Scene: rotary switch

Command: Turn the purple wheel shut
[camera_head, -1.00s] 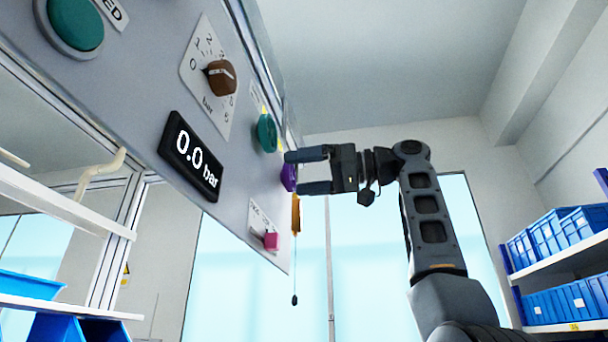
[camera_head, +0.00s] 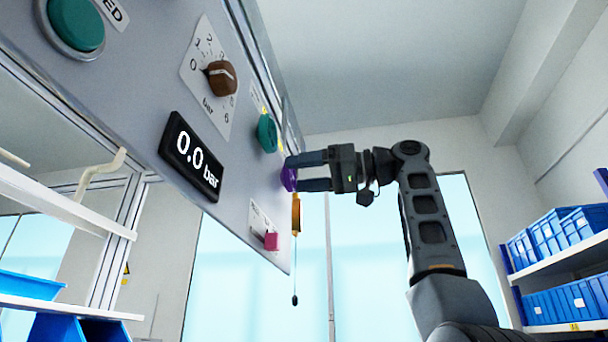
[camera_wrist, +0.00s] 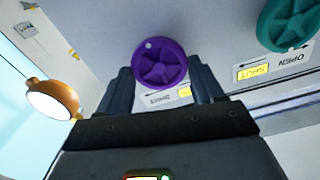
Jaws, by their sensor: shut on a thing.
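The purple wheel (camera_head: 289,175) is mounted on the grey panel (camera_head: 228,190) near its right edge. In the wrist view the purple wheel (camera_wrist: 160,63) shows its spoked face, with a small pale dot at its upper left. A label partly hidden below it reads SHUT, upside down. My gripper (camera_head: 297,172) reaches the wheel from the right, one finger above and one below. In the wrist view my gripper's fingers (camera_wrist: 162,85) lie on either side of the wheel and are shut on it.
A teal wheel (camera_head: 266,133) sits above the purple one. A brown knob (camera_head: 221,78), a display reading 0.0 bar (camera_head: 191,157) and a pink switch (camera_head: 271,241) are on the panel. An orange lamp-like part (camera_wrist: 52,99) is close to my gripper. Shelves with blue bins (camera_head: 560,240) stand right.

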